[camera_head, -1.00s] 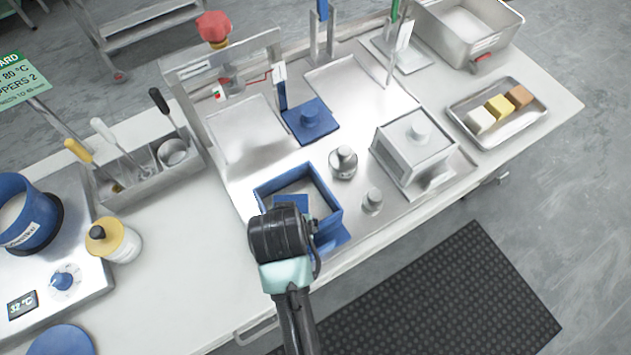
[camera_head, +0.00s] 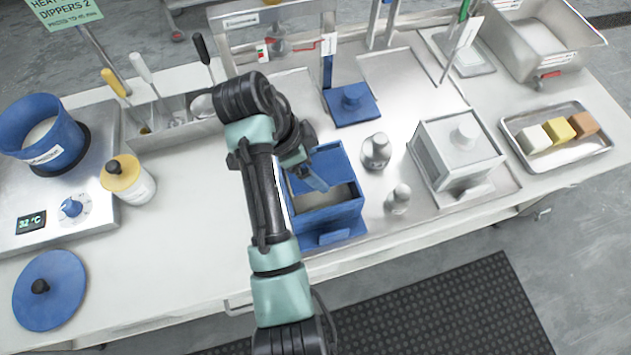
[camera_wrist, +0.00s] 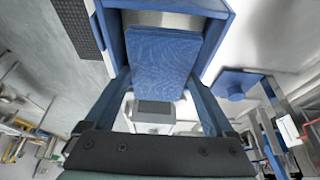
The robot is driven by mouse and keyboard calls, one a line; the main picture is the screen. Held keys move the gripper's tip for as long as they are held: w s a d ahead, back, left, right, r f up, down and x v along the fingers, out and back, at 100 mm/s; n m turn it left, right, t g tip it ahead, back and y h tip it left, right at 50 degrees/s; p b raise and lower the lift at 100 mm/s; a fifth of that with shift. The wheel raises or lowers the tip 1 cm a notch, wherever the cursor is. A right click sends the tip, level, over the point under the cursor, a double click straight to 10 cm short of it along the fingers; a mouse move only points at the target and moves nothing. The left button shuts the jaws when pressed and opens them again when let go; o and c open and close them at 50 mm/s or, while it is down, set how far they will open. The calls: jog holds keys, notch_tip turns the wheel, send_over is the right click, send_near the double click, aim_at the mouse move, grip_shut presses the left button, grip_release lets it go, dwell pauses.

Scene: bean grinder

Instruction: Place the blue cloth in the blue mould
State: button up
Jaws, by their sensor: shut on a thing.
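The blue mould (camera_head: 335,221) is an open square box on the metal worktop, in the middle of the head view. My gripper (camera_head: 314,178) is over the mould's left side, with its fingers reaching down at the opening. In the wrist view my gripper (camera_wrist: 160,82) is shut on the blue cloth (camera_wrist: 160,65), a flat textured rectangle between the two blue fingers. Part of the mould's rim (camera_wrist: 217,45) shows behind and beside the cloth there. My arm hides the mould's left part in the head view, and I cannot tell how deep the cloth is.
A blue lid with a knob (camera_head: 351,104) lies behind the mould. Two metal weights (camera_head: 376,153) and a grey box mould (camera_head: 456,151) stand to its right. A yellow-capped bottle (camera_head: 130,182) and a tool holder (camera_head: 168,135) are at the left.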

notch_tip(320, 180, down, 6)
jog(key=shift+f, duration=0.25)
jog(key=shift+f, duration=0.1)
jog(key=o, duration=1)
jog(key=p+v, duration=0.2)
jog(key=v, duration=0.9)
jog(key=shift+d+r, duration=0.1)
jog(key=shift+r, duration=0.2)
jog(key=shift+s+r+p, duration=0.1)
jog(key=shift+r+p, duration=0.25)
jog(key=shift+p, duration=0.1)
